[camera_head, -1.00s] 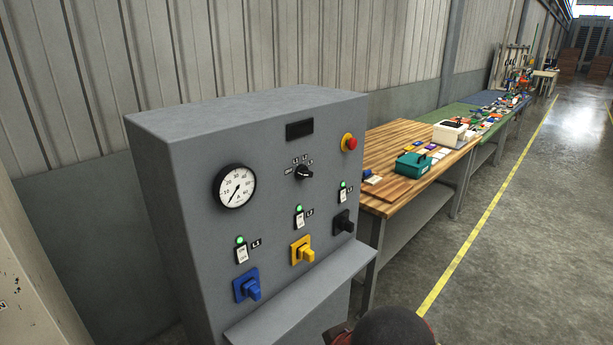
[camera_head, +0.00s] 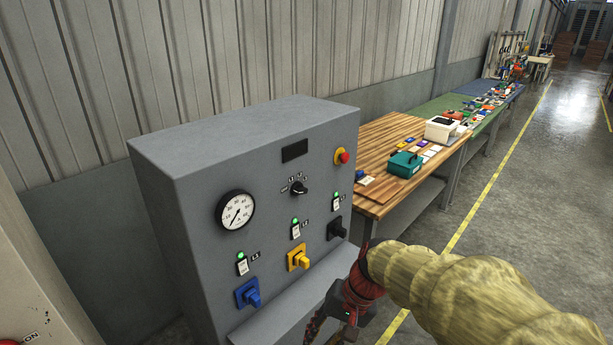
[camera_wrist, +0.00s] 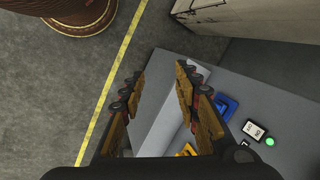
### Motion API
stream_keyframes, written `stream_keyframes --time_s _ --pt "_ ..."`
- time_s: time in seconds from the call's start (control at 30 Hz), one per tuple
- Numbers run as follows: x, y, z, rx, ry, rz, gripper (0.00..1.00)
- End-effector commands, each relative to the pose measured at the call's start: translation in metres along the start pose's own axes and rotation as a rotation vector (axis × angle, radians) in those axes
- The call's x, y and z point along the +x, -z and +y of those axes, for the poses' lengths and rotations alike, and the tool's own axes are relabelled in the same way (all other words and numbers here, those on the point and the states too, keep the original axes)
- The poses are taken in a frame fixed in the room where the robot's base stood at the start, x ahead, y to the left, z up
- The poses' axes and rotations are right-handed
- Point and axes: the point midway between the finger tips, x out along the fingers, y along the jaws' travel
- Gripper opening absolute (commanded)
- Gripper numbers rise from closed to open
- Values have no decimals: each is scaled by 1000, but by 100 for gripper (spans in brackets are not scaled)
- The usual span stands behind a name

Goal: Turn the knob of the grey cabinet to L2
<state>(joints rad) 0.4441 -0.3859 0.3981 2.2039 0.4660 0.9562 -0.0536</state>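The grey cabinet (camera_head: 200,165) stands at centre left in the head view, its sloped front facing me. Its small black selector knob (camera_head: 299,188) sits high on the panel, right of the round gauge (camera_head: 235,210), with tiny labels around it. The pointer's setting is too small to read for sure. My gripper (camera_head: 318,335) is low at the bottom edge of the head view, in front of the cabinet's ledge and well below the knob. In the wrist view my gripper (camera_wrist: 160,78) is open and empty, its fingers over the ledge. The knob is not in the wrist view.
Blue (camera_head: 248,293), yellow (camera_head: 299,257) and black (camera_head: 337,228) switches line the lower panel. A red button (camera_head: 344,157) is at upper right. A wooden workbench (camera_head: 385,155) stands behind to the right.

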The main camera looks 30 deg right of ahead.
Motion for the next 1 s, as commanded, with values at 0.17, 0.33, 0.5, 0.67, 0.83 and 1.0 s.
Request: stream_keyframes --time_s 0.17,0.33,0.5,0.67,0.83,1.0 --pt "-7 60 -38 304 293 -90 32" --pt "-18 137 -63 522 598 -77 32" --pt "-44 222 -73 658 899 23 32" --pt "-84 285 -84 673 1132 166 32" --pt "-132 316 -90 632 1272 294 32" --pt "-134 318 -97 584 1275 324 32"
